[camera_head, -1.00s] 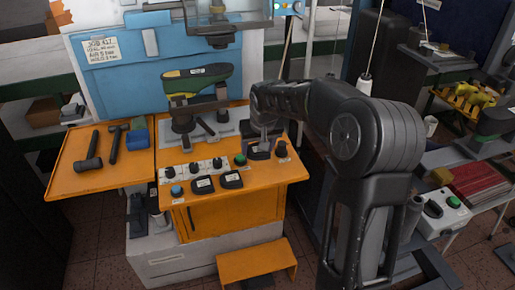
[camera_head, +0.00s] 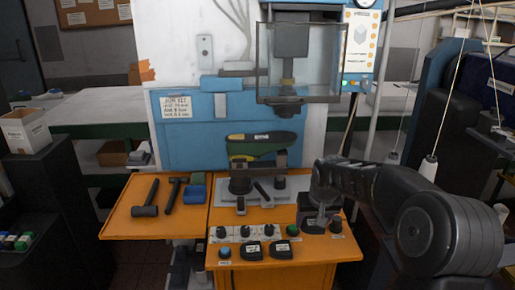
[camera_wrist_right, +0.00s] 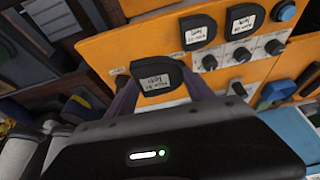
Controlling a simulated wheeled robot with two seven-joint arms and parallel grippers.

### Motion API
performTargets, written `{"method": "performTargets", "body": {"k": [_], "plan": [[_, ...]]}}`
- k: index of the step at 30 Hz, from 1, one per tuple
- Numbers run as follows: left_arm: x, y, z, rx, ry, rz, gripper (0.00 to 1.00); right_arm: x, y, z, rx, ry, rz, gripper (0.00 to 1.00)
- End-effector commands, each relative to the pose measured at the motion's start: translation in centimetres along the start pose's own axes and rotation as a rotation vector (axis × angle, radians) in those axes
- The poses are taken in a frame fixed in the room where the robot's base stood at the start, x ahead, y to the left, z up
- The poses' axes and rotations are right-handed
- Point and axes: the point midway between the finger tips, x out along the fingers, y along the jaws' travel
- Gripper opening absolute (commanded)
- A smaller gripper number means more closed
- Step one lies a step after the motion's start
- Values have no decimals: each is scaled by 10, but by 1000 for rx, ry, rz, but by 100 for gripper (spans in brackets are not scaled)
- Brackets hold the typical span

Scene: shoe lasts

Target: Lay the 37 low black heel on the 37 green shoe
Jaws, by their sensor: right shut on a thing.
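The green shoe (camera_head: 262,147), with a yellow patch and a dark labelled sole facing up, sits on the dark stand (camera_head: 240,186) at the back of the orange bench. My right gripper (camera_head: 318,219) is low at the right part of the bench top, in front and to the right of the shoe. In the right wrist view it is shut on a black heel (camera_wrist_right: 157,78), whose white label is hard to read. Two other black labelled heels lie at the bench front, one at left (camera_head: 250,251) and one at right (camera_head: 281,250). My left gripper is out of view.
Several dark knobs (camera_head: 245,231) line the bench near the heels, with a green button (camera_head: 292,230) beside them. A clear guard (camera_head: 300,60) with a press head hangs above the shoe.

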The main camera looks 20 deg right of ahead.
Motion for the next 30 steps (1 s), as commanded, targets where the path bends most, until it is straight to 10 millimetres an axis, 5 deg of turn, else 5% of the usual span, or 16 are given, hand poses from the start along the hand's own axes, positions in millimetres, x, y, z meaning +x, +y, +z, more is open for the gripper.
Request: {"method": "performTargets", "body": {"k": [10, 14, 20, 25, 30], "plan": [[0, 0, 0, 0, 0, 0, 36, 0, -2, 0, -2, 0, -1, 21], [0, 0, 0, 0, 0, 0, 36, 2, -17, 6, -23, -2, -10, 21], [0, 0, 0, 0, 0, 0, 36, 6, -82, 37, -121, -5, -49, 21], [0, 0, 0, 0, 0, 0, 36, 6, -148, 81, -236, -4, -96, 21], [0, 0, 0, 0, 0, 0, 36, 3, -190, 117, -322, 0, -133, 21]]}}
